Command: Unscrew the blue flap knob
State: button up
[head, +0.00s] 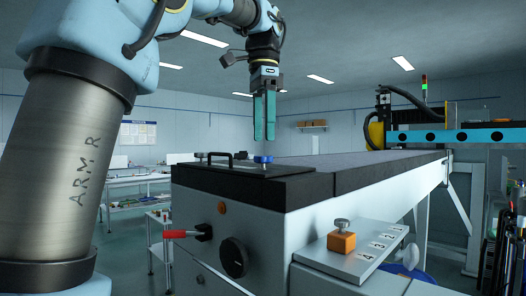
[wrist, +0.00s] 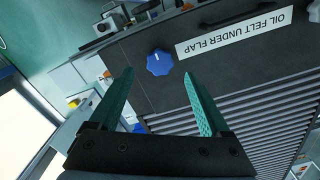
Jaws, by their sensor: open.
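The blue flap knob (head: 263,160) sits on the dark flap (head: 285,173) on top of the panel fixture. In the wrist view the knob (wrist: 159,62) is a lobed blue disc beside a white label reading "OIL FELT UNDER FLAP" (wrist: 235,30). My gripper (head: 264,138) is above the knob, pointing down, with teal fingers. In the wrist view my gripper (wrist: 158,72) is open, the fingers apart with nothing between them, and the knob shows beyond the fingertips. In the head view the fingertips are a little above the knob and not around it.
A black handle (head: 220,156) stands on the flap left of the knob. A red lever (head: 176,234) and a black dial (head: 234,257) are on the fixture's front. A numbered shelf (head: 365,245) holds an orange block with a metal knob (head: 341,238). Space around the gripper is clear.

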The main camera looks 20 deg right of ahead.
aim_at(263, 159)
jog(key=shift+f, duration=2.25)
grip_shut()
